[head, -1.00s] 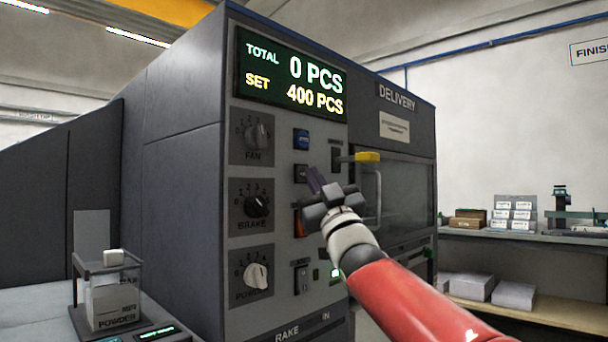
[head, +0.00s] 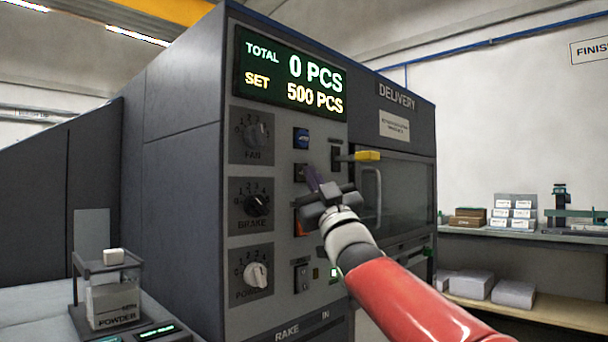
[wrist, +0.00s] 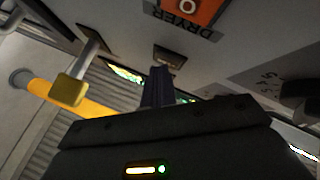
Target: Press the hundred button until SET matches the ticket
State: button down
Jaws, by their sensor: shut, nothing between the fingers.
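The display (head: 291,78) on the dark machine reads TOTAL 0 PCS and SET 500 PCS. My gripper (head: 311,178) is shut and empty, its dark fingertips at a small dark button (head: 299,173) below a blue button (head: 301,139). In the wrist view, my shut fingers (wrist: 158,75) point at the small button (wrist: 170,55) beside the DRYER label; I cannot tell whether they touch it. The button's own label is not readable. No ticket can be identified with certainty; a white notice (head: 394,126) under DELIVERY has text too small to read.
FAN (head: 256,136), BRAKE (head: 257,205) and POWDER (head: 256,274) knobs line the panel's left side. A yellow-tipped lever (head: 367,156) sticks out right of my gripper. The orange DRYER switch (wrist: 190,8) is close to my fingers. A shelf (head: 530,238) with boxes stands at right.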

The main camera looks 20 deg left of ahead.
jog(key=shift+s+d+b, duration=0.3)
jog(key=shift+d+b, duration=0.15)
jog(key=shift+d, duration=0.2)
jog(key=shift+s+d+b, duration=0.3)
jog(key=shift+d+b, duration=0.15)
jog(key=shift+d, duration=0.35)
jog(key=shift+s+d+b, duration=0.35)
jog(key=shift+d+b, duration=0.05)
jog(key=shift+d, duration=0.35)
jog(key=shift+s+d+b, duration=0.3)
jog(key=shift+d+b, duration=0.15)
jog(key=shift+d, duration=0.35)
